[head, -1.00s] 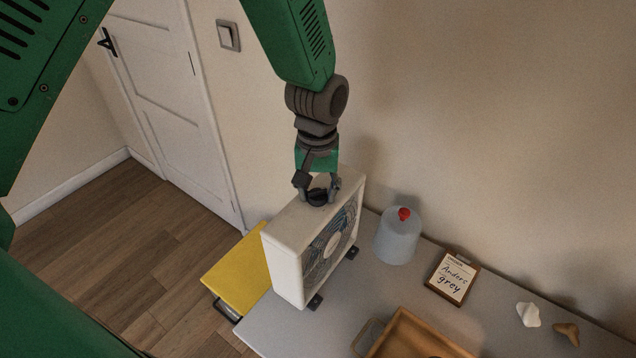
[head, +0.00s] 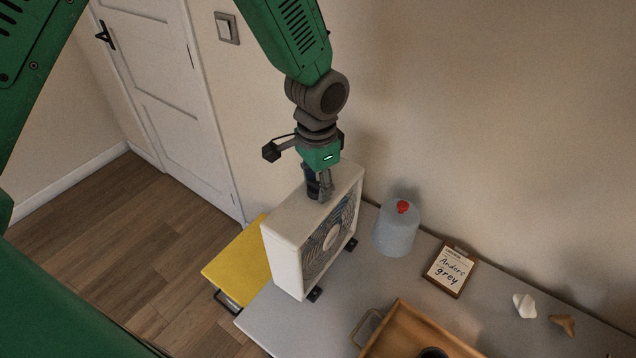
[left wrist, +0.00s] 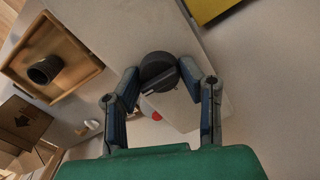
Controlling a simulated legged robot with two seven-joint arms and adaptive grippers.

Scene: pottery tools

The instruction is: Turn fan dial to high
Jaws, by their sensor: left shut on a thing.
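A white box fan (head: 291,226) stands upright on the grey table, its grille facing right. My left gripper (head: 319,190) points down at the fan's top face, near its far end. In the left wrist view, the dark round fan dial (left wrist: 158,71) sits between the two fingers of my left gripper (left wrist: 160,84), which are shut on it. In the head view the fingers hide the dial. A pale line runs across the dial's face, but no setting marks can be read. My right gripper is in neither view.
A yellow panel (head: 238,262) is left of the fan. A blue-grey container with a red top (head: 396,232), a clipboard (head: 450,269) and a wooden tray (head: 400,318) are to its right. A wall stands close behind.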

